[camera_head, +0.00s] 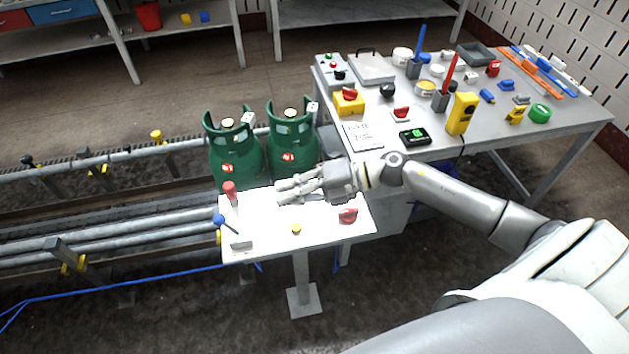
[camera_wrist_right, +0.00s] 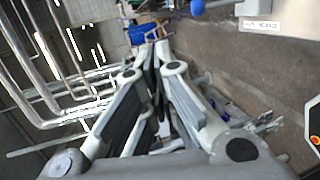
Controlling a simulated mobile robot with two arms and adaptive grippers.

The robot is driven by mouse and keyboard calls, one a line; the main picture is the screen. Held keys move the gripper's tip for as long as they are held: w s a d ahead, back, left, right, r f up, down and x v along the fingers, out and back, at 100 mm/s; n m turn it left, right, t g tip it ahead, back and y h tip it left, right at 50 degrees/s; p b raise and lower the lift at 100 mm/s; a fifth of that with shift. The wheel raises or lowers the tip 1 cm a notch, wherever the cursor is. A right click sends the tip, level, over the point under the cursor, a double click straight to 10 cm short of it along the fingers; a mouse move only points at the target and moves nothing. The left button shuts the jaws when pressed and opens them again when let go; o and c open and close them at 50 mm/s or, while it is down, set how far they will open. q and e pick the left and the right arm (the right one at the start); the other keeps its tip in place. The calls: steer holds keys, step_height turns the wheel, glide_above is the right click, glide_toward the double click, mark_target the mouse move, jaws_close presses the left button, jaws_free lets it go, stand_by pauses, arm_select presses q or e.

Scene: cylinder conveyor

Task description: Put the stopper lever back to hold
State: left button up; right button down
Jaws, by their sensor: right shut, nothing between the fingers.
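The stopper lever has a blue ball knob (camera_head: 218,219) on a dark rod. It leans to the left from its pale base (camera_head: 241,243) at the near left corner of the white panel (camera_head: 265,247). In the right wrist view the blue knob (camera_wrist_right: 197,6) is at the top edge, beside a white labelled plate (camera_wrist_right: 268,24) whose text I cannot read. My right gripper (camera_head: 281,191) is shut and empty above the panel, pointing left. It is apart from the lever, up and to its right. Its closed fingers (camera_wrist_right: 154,47) fill the middle of the wrist view.
A red-topped post (camera_head: 230,190), a yellow button (camera_head: 296,229) and a red switch (camera_head: 348,215) are on the panel. Two green gas cylinders (camera_head: 233,158) stand behind it on the conveyor (camera_head: 120,225). A cluttered grey table (camera_head: 540,135) is at the right.

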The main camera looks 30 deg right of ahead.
steer(key=s+d+r+b, duration=0.1)
steer(key=s+d+r, duration=0.1)
steer(key=d+r, duration=0.2)
steer(key=shift+s+d, duration=0.2)
steer(key=shift+d, duration=0.25)
